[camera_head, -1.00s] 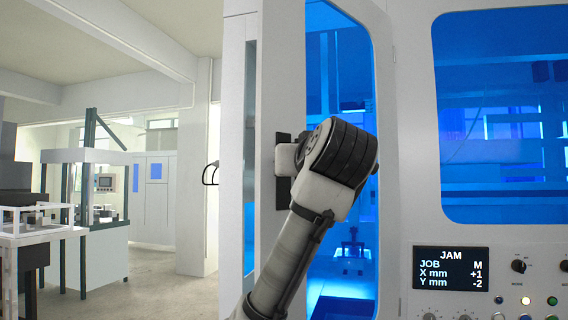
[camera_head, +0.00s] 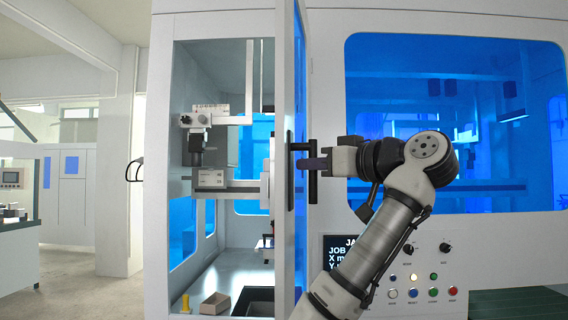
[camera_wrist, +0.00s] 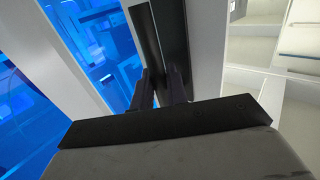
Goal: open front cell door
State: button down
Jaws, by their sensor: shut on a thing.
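The front cell door (camera_head: 298,80) stands swung out from the cell, seen nearly edge-on in the head view, with the cell opening clear to its left. Its black bar handle (camera_head: 312,187) is upright on the door's right-hand face. My gripper (camera_head: 312,164) reaches the handle from the right and is shut on it. In the wrist view the handle (camera_wrist: 158,45) runs up from between my gripper fingers (camera_wrist: 162,88), beside the door's blue window (camera_wrist: 85,50). The exact finger contact is partly hidden there by the gripper body.
Inside the open cell are a white mechanism (camera_head: 212,165) and a small open box (camera_head: 215,304) on the floor plate. A control panel (camera_head: 425,275) with buttons and a partly hidden display lies behind my arm. Free floor (camera_head: 90,295) shows at left.

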jog(key=shift+s+d+r+n+g+y, duration=0.1)
jog(key=shift+d+n+g+y, duration=0.1)
jog(key=shift+d, duration=0.6)
jog(key=shift+d+r+n+g+y, duration=0.1)
jog(key=shift+d+n+g, duration=0.1)
jog(key=shift+d, duration=0.55)
jog(key=c, duration=1.5)
grip_release()
jog(key=shift+f, duration=0.15)
jog(key=b+v, duration=0.5)
jog(key=v, duration=0.8)
jog(key=shift+s+d, duration=0.15)
jog(key=shift+d, duration=0.15)
